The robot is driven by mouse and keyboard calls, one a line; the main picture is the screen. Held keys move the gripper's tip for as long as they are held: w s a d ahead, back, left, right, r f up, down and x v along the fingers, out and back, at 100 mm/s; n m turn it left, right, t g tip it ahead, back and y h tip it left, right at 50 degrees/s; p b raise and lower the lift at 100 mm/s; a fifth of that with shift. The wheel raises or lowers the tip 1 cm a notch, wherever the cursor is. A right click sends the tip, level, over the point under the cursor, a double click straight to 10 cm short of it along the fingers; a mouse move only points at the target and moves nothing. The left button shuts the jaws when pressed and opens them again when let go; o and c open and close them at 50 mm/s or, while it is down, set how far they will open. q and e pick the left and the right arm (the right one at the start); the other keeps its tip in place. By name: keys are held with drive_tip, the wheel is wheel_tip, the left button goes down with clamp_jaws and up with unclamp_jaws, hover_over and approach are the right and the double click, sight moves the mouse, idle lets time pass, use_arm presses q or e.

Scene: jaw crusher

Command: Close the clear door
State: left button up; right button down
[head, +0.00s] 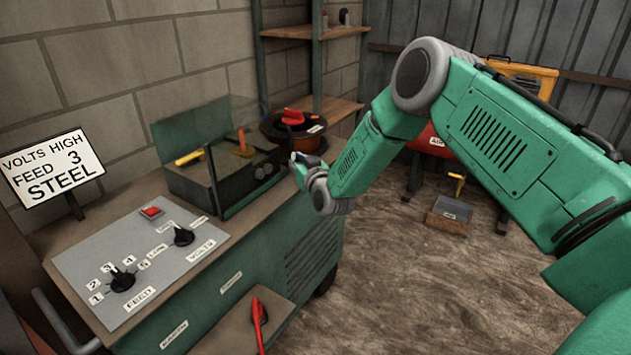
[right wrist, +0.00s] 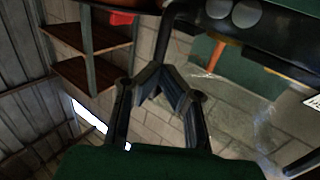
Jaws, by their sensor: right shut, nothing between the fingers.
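The clear door (head: 236,122) is a see-through panel with a dark green frame on the green welder's open-topped compartment (head: 230,192). It appears to stand raised, with the compartment's contents showing; its exact angle is hard to tell. A faint glare in the right wrist view (right wrist: 235,105) may be the same panel. My right gripper (head: 297,160) is at the right end of the compartment, beside its corner; contact cannot be told. In the right wrist view its fingers (right wrist: 165,86) come together with nothing between them. My left gripper is out of view.
The control panel (head: 140,262) with two black knobs and a red switch lies in front. A sign (head: 50,170) stands at left. A cable spool (head: 293,130) and shelves (head: 318,70) are behind. A small bin (head: 448,215) is on the open floor at right.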

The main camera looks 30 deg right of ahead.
drive_tip(key=s+a, duration=0.2)
drive_tip(key=s, duration=0.8)
drive_tip(key=s+a+f+n+g+y, duration=0.1)
drive_tip(key=s+a+f+g+y, duration=0.1)
drive_tip(key=s+a+f+g, duration=0.45)
drive_tip(key=s+a+f+n+g+y, duration=0.15)
drive_tip(key=s+a+f, duration=0.25)
drive_tip(key=s+f, duration=0.65)
drive_tip(key=s+f+g, duration=0.2)
drive_tip(key=s+g, duration=0.2)
drive_tip(key=s, duration=0.9)
drive_tip(key=s+f+g, duration=0.2)
drive_tip(key=s+g, duration=0.3)
drive_tip(key=s, duration=0.7)
drive_tip(key=shift+s+a+f+h+p, duration=0.2)
drive_tip(key=shift+s+a+h+p, duration=0.15)
drive_tip(key=shift+a+p, duration=0.1)
